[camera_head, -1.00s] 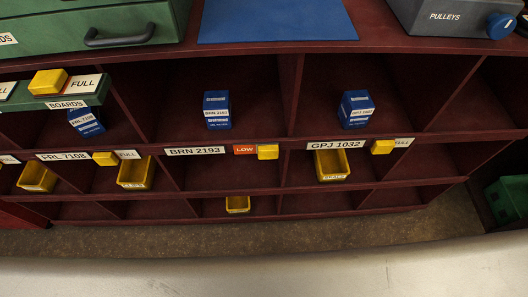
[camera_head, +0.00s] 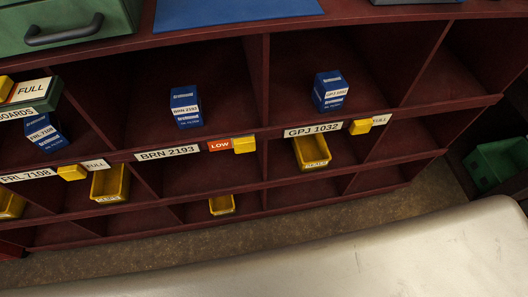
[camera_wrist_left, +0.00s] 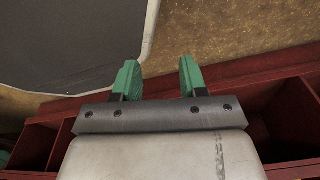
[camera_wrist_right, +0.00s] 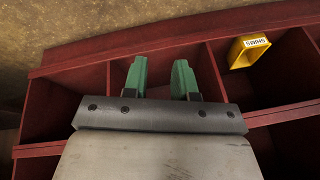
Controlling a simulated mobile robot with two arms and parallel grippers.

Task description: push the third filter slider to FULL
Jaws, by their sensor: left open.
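The rail of the GPJ 1032 filter slot carries a yellow slider (camera_head: 360,127) at the left of its visible FULL label (camera_head: 380,120). The BRN 2193 rail has its yellow slider (camera_head: 244,145) to the right of a visible red LOW label (camera_head: 219,146). The FRL 7108 rail has its yellow slider (camera_head: 72,172) left of a visible FULL label. My left gripper (camera_wrist_left: 160,78) is open and empty in the left wrist view. My right gripper (camera_wrist_right: 161,80) is open and empty in the right wrist view, over the shelf edge. Neither gripper shows in the head view.
Blue filter boxes (camera_head: 330,91) stand in the compartments above the rails. Yellow bins (camera_head: 311,152) sit in the lower compartments, and one labelled SHIMS (camera_wrist_right: 249,51) shows in the right wrist view. A green crate (camera_head: 497,163) is at the right. Floor (camera_head: 330,227) shows below the dark red shelf.

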